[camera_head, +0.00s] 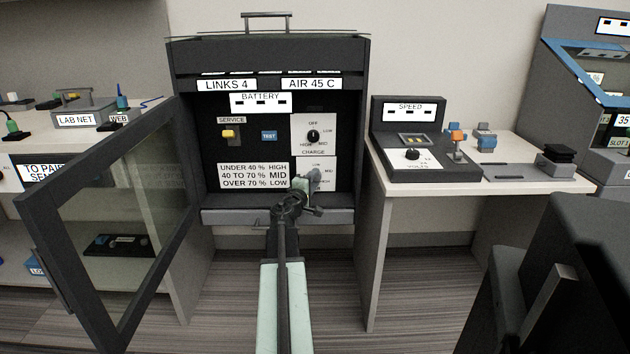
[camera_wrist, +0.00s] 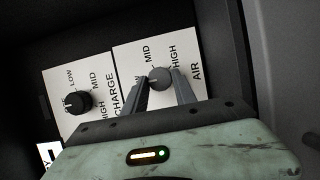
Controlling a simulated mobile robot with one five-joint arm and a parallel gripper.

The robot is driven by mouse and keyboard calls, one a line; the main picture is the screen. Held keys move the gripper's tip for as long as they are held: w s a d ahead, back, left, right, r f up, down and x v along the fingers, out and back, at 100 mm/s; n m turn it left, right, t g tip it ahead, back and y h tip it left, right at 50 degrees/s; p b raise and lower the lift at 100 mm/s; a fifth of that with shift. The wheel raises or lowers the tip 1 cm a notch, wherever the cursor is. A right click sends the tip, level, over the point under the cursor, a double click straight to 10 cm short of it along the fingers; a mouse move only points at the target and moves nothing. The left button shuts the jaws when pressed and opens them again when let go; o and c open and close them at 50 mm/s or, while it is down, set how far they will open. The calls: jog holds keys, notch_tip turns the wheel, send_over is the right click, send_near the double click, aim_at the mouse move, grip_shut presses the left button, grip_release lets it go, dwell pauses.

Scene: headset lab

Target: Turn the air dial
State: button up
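The air dial (camera_wrist: 159,78) is a round grey knob on a white plate (camera_wrist: 192,50) marked MID, HIGH and AIR in the wrist view. My gripper (camera_wrist: 160,76) has one finger on each side of this knob. I cannot tell whether the fingers press on it or stand slightly apart from it. In the head view my gripper (camera_head: 308,183) is at the lower right of the black cabinet (camera_head: 188,150) and hides the air dial. The cabinet's display (camera_head: 311,84) reads AIR 45 C.
The black charge dial (camera_wrist: 77,102) is close to the left of my gripper. A yellow service switch (camera_head: 228,133) and a blue TEST button (camera_head: 269,135) are further left. The glass door (camera_head: 125,205) stands open at left. A speed console (camera_head: 408,140) is on the right table.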

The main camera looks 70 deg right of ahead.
grip_shut()
jog(key=shift+r+m+p, duration=0.1)
jog(key=shift+m+p, duration=0.2)
jog(key=shift+p, duration=0.05)
jog(key=shift+r+m+y+p, duration=0.2)
jog(key=shift+m+y+p, duration=0.3)
jog(key=shift+m+p, duration=0.35)
jog(key=m+t+y+p, duration=0.1)
jog(key=m+p, duration=0.2)
jog(key=shift+s+r, duration=0.1)
jog(key=shift+r, duration=0.05)
jog(key=m+t+y+p, duration=0.1)
jog(key=m+p, duration=0.1)
jog(key=m, duration=0.1)
jog(key=shift+s+y+p, duration=0.1)
jog(key=shift+y+p, duration=0.25)
jog(key=shift+y, duration=0.05)
jog(key=shift+m+t+y+p, duration=0.4)
jog(key=shift+m+t+p, duration=0.3)
jog(key=shift+m, duration=0.45)
